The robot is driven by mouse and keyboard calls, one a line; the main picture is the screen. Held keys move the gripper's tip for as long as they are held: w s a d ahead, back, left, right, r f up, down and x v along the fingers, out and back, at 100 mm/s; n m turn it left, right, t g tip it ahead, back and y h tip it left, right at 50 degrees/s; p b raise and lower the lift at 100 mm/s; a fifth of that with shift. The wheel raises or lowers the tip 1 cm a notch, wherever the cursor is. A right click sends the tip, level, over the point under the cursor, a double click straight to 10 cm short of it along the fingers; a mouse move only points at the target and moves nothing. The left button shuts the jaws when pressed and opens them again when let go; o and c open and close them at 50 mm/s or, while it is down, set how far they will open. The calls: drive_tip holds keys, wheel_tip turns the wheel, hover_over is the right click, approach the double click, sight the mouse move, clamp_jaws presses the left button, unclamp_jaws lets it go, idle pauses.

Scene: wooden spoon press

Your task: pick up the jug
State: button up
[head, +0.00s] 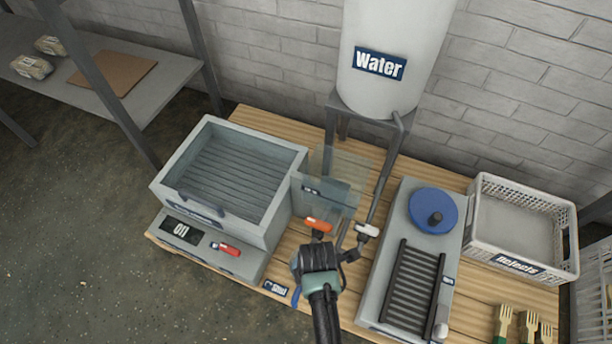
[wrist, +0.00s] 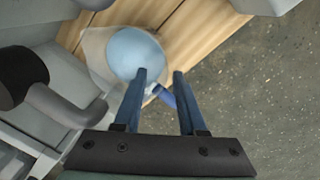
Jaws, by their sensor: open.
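The jug (wrist: 97,48) shows in the wrist view as a pale, translucent vessel with a round light-blue surface inside. It stands on the wooden bench top near its edge. My gripper (wrist: 161,75) is open, with two blue fingers reaching toward the jug's near side. A small blue piece, perhaps the jug's handle, shows between the fingers; I cannot tell if they touch it. In the head view my gripper (head: 316,260) is over the bench between two grey machines, and I cannot make out the jug there.
A grey machine with a ribbed top (head: 230,165) stands left and a grey unit with a blue disc (head: 433,208) stands right. A clear panel (head: 335,175) and the water tank (head: 385,60) are behind. A rejects crate (head: 515,265) is at the far right.

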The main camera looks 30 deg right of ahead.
drive_tip(key=shift+s+f+b, duration=0.1)
drive_tip(key=shift+f+b, duration=2.4)
drive_tip(key=shift+f, duration=0.4)
drive_tip(key=shift+r, duration=0.1)
clamp_jaws()
drive_tip(key=shift+a, duration=0.1)
